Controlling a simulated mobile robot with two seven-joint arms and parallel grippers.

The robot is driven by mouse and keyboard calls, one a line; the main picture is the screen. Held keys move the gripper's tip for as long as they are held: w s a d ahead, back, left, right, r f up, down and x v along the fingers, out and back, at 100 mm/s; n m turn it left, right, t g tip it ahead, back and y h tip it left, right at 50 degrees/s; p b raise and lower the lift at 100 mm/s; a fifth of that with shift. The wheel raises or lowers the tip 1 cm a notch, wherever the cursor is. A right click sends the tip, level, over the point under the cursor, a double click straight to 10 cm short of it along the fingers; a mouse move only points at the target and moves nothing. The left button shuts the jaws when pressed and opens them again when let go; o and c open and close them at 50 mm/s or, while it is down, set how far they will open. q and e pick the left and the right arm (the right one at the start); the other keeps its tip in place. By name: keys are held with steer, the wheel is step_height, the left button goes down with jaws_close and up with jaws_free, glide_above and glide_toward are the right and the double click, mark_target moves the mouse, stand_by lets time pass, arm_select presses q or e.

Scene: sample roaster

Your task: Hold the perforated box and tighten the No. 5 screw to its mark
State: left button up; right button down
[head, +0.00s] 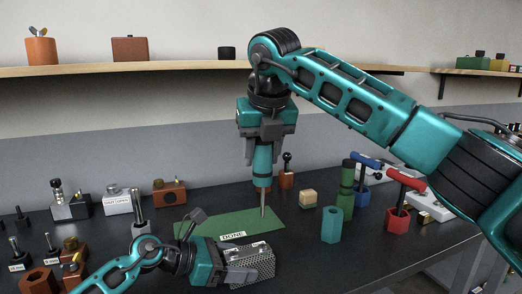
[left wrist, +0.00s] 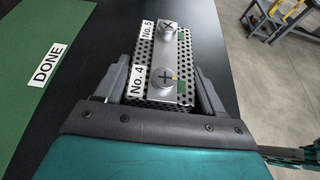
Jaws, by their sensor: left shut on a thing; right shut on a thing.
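The perforated box (head: 262,262) is held in my left gripper (head: 240,266) above the table's front part. In the left wrist view the box (left wrist: 196,62) lies between both jaws. Its top plate carries two cross-slotted screws. The No. 5 screw (left wrist: 168,28) is at the far end. The No. 4 screw (left wrist: 166,77) is nearer, with a small green patch beside it. My right gripper (head: 263,148) is shut on a teal screwdriver (head: 263,168), which points down. Its tip shows over the green mat, apart from the box; its height is unclear.
The green mat (head: 200,226) with a DONE label lies behind the box. Blocks and tools stand on the right, including a teal hexagonal block (head: 331,225) and a red T-handled tool (head: 398,215). Several small fixtures crowd the left. The table's front edge is close to the box.

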mark_target(266, 185)
steer(key=shift+f, duration=2.4)
steer(key=shift+f, duration=1.1)
steer(key=m+h, duration=0.1)
steer(key=m, duration=0.2)
steer(key=shift+h, duration=0.3)
steer(key=m+h, duration=0.1)
steer(key=m, duration=0.3)
steer(key=shift+d, duration=0.2)
steer(key=m+g+h, duration=0.1)
steer(key=m, duration=0.2)
steer(key=m+g+h, duration=0.1)
steer(key=m, duration=0.2)
steer(key=shift+s+d, duration=0.15)
steer(key=shift+d, duration=0.05)
steer(key=shift+n, duration=0.6)
